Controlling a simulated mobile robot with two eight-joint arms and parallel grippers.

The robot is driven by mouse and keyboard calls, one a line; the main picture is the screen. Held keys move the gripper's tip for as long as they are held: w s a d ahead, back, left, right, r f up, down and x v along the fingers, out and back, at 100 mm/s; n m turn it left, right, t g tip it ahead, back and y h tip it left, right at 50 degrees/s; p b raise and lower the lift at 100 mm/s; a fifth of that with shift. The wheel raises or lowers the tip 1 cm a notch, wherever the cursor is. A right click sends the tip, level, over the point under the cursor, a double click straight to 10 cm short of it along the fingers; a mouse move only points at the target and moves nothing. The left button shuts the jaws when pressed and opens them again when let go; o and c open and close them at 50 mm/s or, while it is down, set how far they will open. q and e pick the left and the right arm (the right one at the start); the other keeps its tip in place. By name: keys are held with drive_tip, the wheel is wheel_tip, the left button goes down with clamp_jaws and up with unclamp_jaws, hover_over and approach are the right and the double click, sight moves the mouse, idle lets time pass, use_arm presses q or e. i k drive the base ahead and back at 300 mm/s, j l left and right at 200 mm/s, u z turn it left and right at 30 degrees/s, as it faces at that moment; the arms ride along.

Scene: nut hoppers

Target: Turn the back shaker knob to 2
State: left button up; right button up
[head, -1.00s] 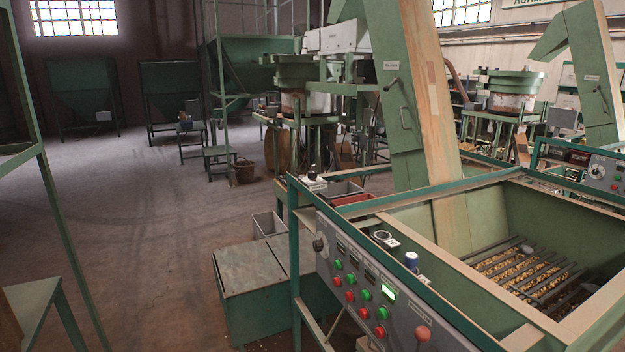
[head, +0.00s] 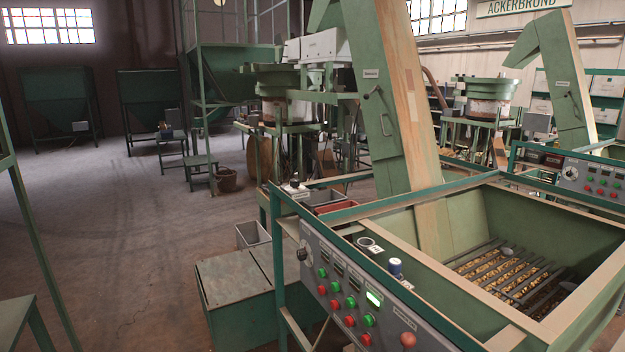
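A near control panel (head: 345,290) runs along the side of the green hopper at the right. A round dial knob (head: 303,251) sits at its far left end, with rows of green and red buttons and a lit green display (head: 374,299) beside it. A second panel (head: 595,180) stands farther back at the right, with its own round knob (head: 570,173) and several buttons. The labels and dial settings are too small to read, so I cannot tell which knob is the back shaker's. Neither of my grippers is in view.
The hopper (head: 510,230) holds nuts under a bar grate. A red ball-topped control (head: 408,339) is at the near panel's front end. A green box (head: 245,290) stands on the floor by the panel's left end. The floor (head: 120,220) at the left is open.

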sight(295, 182)
drive_tip(key=i+j+z, duration=0.25)
drive_tip(key=z, duration=0.15)
drive_tip(key=i+j+z, duration=0.4)
drive_tip(key=i+j, duration=0.2)
drive_tip(key=i+j+z, duration=0.1)
drive_tip(key=j, duration=0.35)
drive_tip(key=i+j, duration=0.45)
drive_tip(key=j, duration=0.2)
drive_tip(key=i+j+z, duration=0.1)
drive_tip(key=j, duration=0.2)
drive_tip(key=i+j, duration=0.2)
drive_tip(key=j, duration=0.15)
drive_tip(key=i+z, duration=0.05)
